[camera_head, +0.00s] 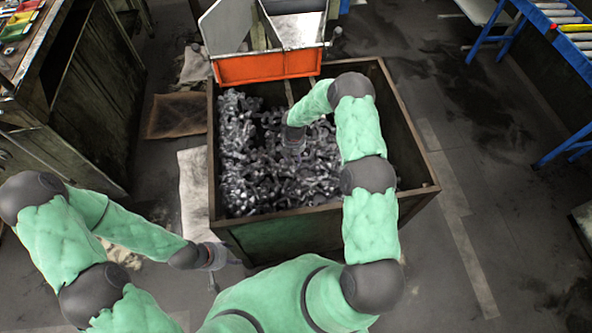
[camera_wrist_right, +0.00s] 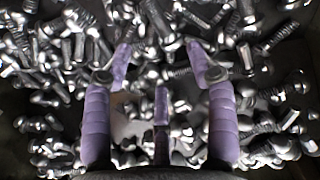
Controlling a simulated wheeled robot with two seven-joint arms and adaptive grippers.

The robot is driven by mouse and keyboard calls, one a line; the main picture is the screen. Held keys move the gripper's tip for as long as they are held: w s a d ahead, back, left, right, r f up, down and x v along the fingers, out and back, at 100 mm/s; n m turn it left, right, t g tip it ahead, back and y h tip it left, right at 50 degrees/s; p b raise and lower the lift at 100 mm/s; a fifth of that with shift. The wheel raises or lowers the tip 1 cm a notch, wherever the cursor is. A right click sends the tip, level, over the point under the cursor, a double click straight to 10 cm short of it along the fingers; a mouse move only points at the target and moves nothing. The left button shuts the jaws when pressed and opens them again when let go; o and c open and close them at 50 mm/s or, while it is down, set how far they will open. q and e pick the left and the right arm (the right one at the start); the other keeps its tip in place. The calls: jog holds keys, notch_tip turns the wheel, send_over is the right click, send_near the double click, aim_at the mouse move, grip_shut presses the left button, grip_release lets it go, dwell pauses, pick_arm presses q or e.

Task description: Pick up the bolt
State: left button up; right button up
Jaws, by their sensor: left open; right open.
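Many loose metal bolts (camera_head: 250,165) lie heaped in a large open bin (camera_head: 425,190); no single bolt stands apart as the one named. The bolts also fill the right wrist view (camera_wrist_right: 265,45), lying at all angles. My right gripper (camera_head: 293,143) reaches down over the heap in the bin. In the right wrist view its purple fingers (camera_wrist_right: 162,72) are spread open, with bolts beyond and between them; no bolt is held. Whether the fingertips touch any bolt I cannot tell. My left gripper (camera_head: 213,270) is open outside the bin, by its front left corner; its fingers are small and partly hidden.
An orange-fronted chute (camera_head: 265,68) stands at the bin's back edge. A dark workbench (camera_head: 75,95) is on the left, a blue-framed roller conveyor (camera_head: 555,50) on the right. Cardboard (camera_head: 175,115) lies on the floor left of the bin. The floor right of the bin is mostly clear.

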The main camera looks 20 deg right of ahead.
jog(key=shift+s+d+f+b, duration=0.15)
jog(key=shift+f+b, duration=0.2)
jog(key=shift+f, duration=1.6)
jog(key=shift+d+f+b, duration=0.1)
jog(key=shift+f+b, duration=0.25)
jog(key=shift+f, duration=1.55)
jog(key=shift+c, duration=0.2)
grip_shut()
